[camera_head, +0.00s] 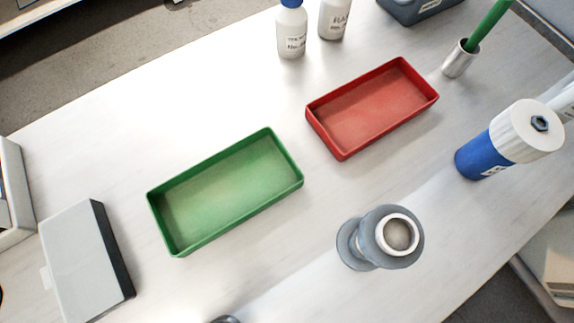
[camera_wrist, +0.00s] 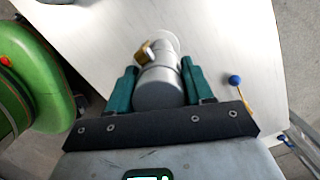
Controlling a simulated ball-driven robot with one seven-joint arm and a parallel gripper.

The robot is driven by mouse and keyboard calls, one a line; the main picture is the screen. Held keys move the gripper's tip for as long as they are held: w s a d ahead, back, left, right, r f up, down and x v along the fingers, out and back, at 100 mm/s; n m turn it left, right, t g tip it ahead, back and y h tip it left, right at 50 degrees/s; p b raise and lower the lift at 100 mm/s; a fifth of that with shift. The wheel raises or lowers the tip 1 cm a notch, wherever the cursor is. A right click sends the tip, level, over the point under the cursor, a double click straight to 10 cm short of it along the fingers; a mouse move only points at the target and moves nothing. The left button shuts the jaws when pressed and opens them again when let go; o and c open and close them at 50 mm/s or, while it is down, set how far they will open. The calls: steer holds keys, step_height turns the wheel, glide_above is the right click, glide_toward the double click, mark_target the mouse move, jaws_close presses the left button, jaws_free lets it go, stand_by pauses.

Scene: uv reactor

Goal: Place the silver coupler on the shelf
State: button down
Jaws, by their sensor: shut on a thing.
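In the wrist view my gripper (camera_wrist: 159,70) has its two dark green fingers closed on the sides of a silver-grey cylindrical piece, which looks like the silver coupler (camera_wrist: 158,92). A small brass-coloured part (camera_wrist: 146,52) and a pale round end show beyond it, over a white surface. My gripper does not show in the head view. A grey flanged piece with a white ring (camera_head: 380,238) stands on the white table (camera_head: 300,285) in the head view. I cannot make out the shelf for certain in either view.
A green tray (camera_head: 180,247) and a red tray (camera_head: 342,152) lie on the table. A blue cylinder with a white cap (camera_head: 525,130), a metal cup (camera_head: 459,60), white bottles (camera_head: 291,30) and a grey box (camera_head: 80,260) stand around. A green rounded object (camera_wrist: 25,80) is at left in the wrist view.

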step_height(320, 180, down, 9)
steer(key=b, duration=0.2)
steer(key=shift+r+b, duration=0.15)
steer(key=shift+b, duration=0.15)
steer(key=shift+c, duration=2.2)
jaws_free()
steer(key=r+p, duration=0.1)
steer(key=r, duration=0.4)
steer(key=d+r+p, duration=0.1)
steer(key=r, duration=0.1)
steer(key=shift+r+p, duration=0.2)
steer(key=shift+p, duration=0.15)
